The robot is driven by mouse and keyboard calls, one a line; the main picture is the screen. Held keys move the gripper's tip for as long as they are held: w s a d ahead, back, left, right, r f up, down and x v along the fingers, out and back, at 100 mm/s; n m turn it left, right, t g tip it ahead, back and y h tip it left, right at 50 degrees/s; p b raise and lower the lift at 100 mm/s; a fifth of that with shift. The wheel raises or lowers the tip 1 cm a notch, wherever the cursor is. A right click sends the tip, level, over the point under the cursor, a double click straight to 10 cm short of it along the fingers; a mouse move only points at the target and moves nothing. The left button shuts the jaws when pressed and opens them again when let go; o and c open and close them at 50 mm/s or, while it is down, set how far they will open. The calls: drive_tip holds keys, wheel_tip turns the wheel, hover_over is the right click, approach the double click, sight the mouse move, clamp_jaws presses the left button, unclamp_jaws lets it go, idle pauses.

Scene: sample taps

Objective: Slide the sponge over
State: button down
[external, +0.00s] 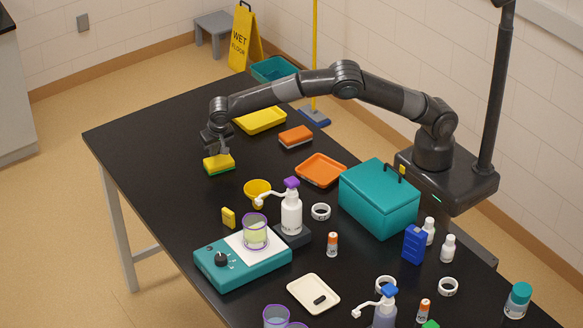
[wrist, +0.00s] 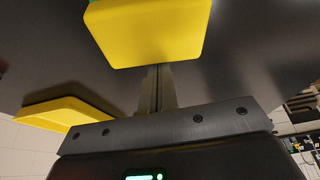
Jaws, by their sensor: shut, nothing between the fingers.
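The yellow sponge with a green underside (external: 219,166) lies flat on the black table near its far left part. In the wrist view its yellow top (wrist: 148,32) fills the upper middle, with a sliver of green at its upper left corner. My gripper (external: 224,153) is low over the table at the sponge's far side. Its fingers (wrist: 155,72) are shut together with nothing between them and end at the sponge's near edge in the wrist view. I cannot tell whether they touch it. An orange sponge-like block (external: 296,136) lies farther right.
A yellow tray (external: 262,121) lies behind my gripper, and an orange tray (external: 321,170) to the right. The table left of the sponge is clear.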

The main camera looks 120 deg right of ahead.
drive_tip(key=a, duration=1.1)
drive_tip(key=shift+a, duration=0.2)
